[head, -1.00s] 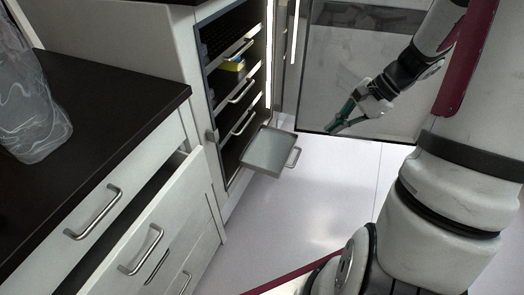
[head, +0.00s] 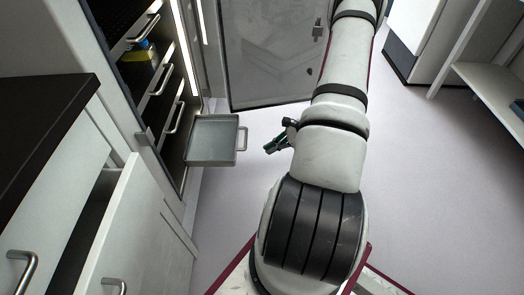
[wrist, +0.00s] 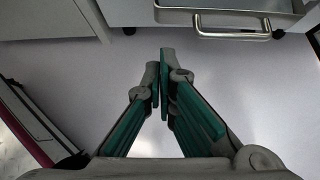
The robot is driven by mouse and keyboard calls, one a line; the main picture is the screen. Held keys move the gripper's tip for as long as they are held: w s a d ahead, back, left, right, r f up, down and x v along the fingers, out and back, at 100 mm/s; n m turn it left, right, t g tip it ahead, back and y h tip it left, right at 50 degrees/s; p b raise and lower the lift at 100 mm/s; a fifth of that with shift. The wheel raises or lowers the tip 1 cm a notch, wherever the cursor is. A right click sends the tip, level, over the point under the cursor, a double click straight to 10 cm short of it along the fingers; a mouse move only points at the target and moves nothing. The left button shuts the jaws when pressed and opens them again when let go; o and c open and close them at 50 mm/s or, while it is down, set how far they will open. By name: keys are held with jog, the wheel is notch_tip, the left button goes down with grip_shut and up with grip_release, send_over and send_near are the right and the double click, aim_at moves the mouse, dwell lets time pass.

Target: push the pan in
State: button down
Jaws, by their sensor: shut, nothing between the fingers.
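The pan (head: 212,158) is a shallow grey tray with a metal handle at its outer end. It sticks out from the bottom level of the open cabinet. In the wrist view the pan (wrist: 230,5) and its handle show at the top edge. My gripper (head: 268,149) is shut and empty, just right of the pan's handle in the head view and apart from it. In the wrist view its green fingers (wrist: 159,75) are together, with the handle beyond them.
The cabinet door (head: 270,50) stands open behind the pan. Racks with handles (head: 160,80) and a yellow item (head: 140,75) are in the cabinet above the pan. An open drawer (head: 150,225) juts out at the lower left. The floor (head: 440,190) on the right is clear.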

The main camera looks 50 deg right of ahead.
jog(key=w+a+r+b+x, duration=0.1)
jog(key=r+b+x, duration=0.1)
jog(key=x, duration=0.9)
jog(key=shift+w+b, duration=0.15)
jog(key=shift+b, duration=0.6)
